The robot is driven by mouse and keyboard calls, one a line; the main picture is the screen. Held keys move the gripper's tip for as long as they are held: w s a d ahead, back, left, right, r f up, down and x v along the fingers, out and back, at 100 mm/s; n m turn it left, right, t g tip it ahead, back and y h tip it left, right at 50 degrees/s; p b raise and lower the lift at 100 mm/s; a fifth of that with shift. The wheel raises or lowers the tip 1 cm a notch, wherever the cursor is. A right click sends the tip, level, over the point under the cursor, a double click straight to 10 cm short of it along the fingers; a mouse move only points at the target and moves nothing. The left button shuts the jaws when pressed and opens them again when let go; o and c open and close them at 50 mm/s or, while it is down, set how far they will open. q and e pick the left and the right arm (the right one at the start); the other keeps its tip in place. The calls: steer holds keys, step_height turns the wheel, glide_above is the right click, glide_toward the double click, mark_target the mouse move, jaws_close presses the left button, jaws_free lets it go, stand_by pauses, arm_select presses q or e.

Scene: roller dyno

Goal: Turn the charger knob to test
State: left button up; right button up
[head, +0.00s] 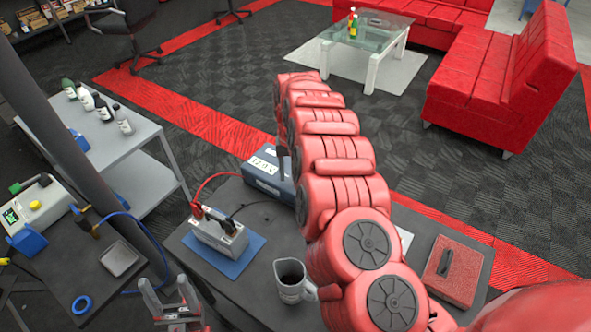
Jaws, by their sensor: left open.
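The charger appears to be the dark blue-grey box (262,180) with a white lettered label on its top, at the back of the dark table. A red lead runs from it toward a grey battery (216,238) with red and black clamps, on a blue mat (191,248). No knob can be made out on the box; my red right arm covers its right end. My right gripper is mostly hidden behind that arm near the box, and its jaws cannot be read. My left gripper (166,284) is open and empty at the bottom left, in front of the mat and apart from the battery.
A metal cup (291,281) with dark contents stands near the table's front, close to my right arm. A red pad with a black handle (450,262) lies at the right. A device with a green display and yellow button (36,205) sits on the left bench.

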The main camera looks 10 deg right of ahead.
steer(key=shift+r, duration=0.2)
step_height(320, 180, up, 8)
steer(key=w+b, duration=0.1)
steer(key=b, duration=0.1)
step_height(320, 180, up, 10)
steer(key=f+p, duration=0.1)
steer(key=p, duration=0.5)
glide_above(292, 180)
steer(key=shift+w+d+r, duration=0.15)
steer(key=shift+w+r, duration=0.05)
steer(key=shift+w, duration=0.15)
